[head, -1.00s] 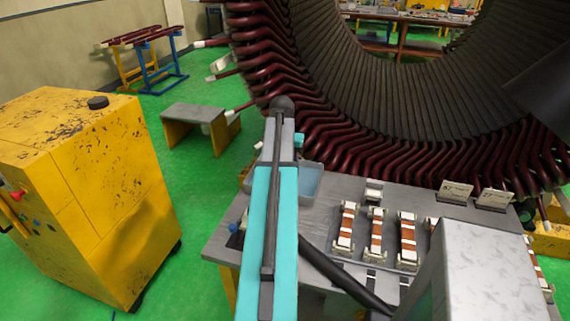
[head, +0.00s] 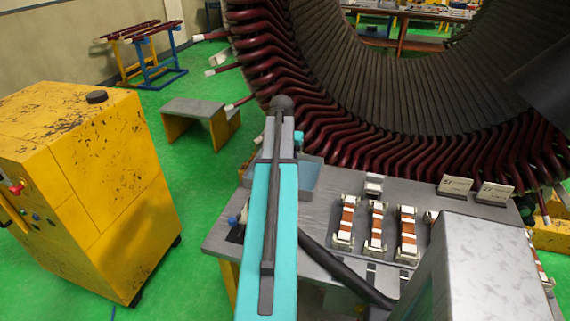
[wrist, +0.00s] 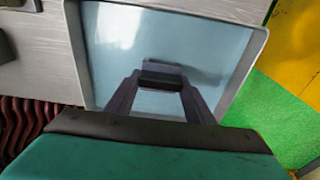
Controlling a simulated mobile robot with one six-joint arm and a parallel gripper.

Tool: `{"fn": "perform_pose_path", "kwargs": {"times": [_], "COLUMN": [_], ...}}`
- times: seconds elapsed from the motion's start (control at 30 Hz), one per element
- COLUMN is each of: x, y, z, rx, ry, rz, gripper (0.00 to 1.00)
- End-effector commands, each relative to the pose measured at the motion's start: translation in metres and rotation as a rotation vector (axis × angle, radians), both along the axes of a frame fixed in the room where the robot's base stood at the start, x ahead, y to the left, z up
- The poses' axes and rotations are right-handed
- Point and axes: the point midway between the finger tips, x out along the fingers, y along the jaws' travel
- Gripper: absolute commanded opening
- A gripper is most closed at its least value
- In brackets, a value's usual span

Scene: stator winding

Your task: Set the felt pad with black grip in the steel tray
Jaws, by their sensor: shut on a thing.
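The steel tray (wrist: 78,55) fills the upper middle of the wrist view, with a pale blue-grey floor and a raised rim. In the head view the tray (head: 311,178) shows partly, at the table's back left behind my arm. My gripper (wrist: 160,82) is over the tray floor, shut on a small dark piece that I take for the black grip of the felt pad (wrist: 161,79). A grey edge shows just past the fingertips. The pad's underside is hidden, and I cannot tell whether it touches the tray floor. The head view hides the gripper behind my arm.
The grey table (head: 325,214) carries several copper-and-white coil pieces (head: 376,225) right of the tray and small label cards (head: 455,187) behind them. The large stator (head: 400,110) rises behind the table. A yellow cabinet (head: 90,190) stands at left on green floor.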

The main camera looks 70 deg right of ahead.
Motion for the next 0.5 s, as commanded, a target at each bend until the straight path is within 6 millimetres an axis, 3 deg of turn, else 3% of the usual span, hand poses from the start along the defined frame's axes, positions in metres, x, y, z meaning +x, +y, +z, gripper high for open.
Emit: {"fn": "perform_pose_path", "kwargs": {"times": [0.27,0.3,0.4,0.5], "x": [0.0001,0.0001,0.0002,0.0002], "y": [0.0,0.0,0.0,-0.0001], "z": [-0.006,-0.0064,-0.0058,-0.0057], "rx": [0.0,0.0,0.0,0.0], "ry": [0.0,0.0,0.0,0.0], "rz": [0.0,0.0,0.0,0.0], "gripper": [0.21,0.5,0.67,0.7]}}
